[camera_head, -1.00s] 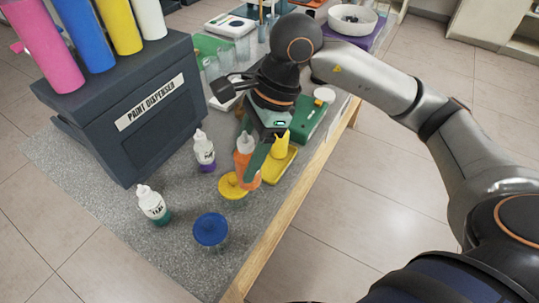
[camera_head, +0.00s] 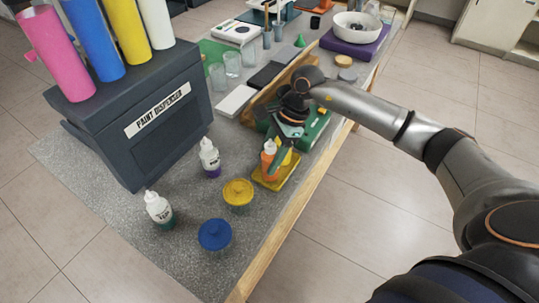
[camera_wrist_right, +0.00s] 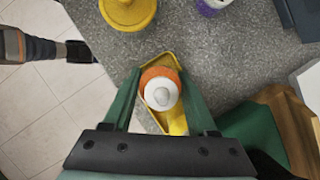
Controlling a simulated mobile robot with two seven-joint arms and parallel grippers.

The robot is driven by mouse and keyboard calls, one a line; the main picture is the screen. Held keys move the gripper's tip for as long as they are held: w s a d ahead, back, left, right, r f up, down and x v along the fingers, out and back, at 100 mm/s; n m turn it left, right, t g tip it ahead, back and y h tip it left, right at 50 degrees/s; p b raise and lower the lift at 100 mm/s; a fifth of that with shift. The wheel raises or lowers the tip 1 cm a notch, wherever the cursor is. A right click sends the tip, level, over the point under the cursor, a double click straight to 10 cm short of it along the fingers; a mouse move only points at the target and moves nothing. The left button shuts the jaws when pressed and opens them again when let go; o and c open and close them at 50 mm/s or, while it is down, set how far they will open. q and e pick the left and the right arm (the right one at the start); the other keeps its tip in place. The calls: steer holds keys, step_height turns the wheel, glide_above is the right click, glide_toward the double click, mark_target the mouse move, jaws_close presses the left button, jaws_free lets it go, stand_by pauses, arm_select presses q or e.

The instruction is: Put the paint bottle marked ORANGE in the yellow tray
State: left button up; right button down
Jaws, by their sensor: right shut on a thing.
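The orange paint bottle (camera_head: 268,156) with a white cap is upright between the fingers of my right gripper (camera_head: 277,157). In the right wrist view the bottle (camera_wrist_right: 161,91) shows from above, with one green finger on each side of it. The yellow tray (camera_head: 288,176) lies at the table's right edge. The bottle is over or in this tray; I cannot tell if its base touches the bottom. Its label is not readable. A yellow shape beside the bottle is partly hidden by the gripper. A dark arm end (camera_wrist_right: 80,51), perhaps my left gripper, shows over the floor.
A yellow-lidded jar (camera_head: 238,194) stands close left of the tray, a blue-lidded jar (camera_head: 214,235) nearer. White bottles with purple (camera_head: 210,158) and teal (camera_head: 159,210) contents stand by the paint dispenser (camera_head: 150,130). A green box (camera_head: 312,128) and wooden board lie behind the tray.

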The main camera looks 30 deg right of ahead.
steer(key=shift+f, duration=0.25)
steer(key=shift+f, duration=0.1)
steer(key=c, duration=0.7)
jaws_free()
steer(key=shift+f, duration=0.1)
steer(key=o, duration=0.5)
steer(key=shift+r, duration=0.3)
steer(key=shift+d+r, duration=0.2)
steer(key=shift+r, duration=0.1)
steer(key=b+v, duration=0.1)
steer(key=v, duration=1)
steer(key=shift+s, duration=0.1)
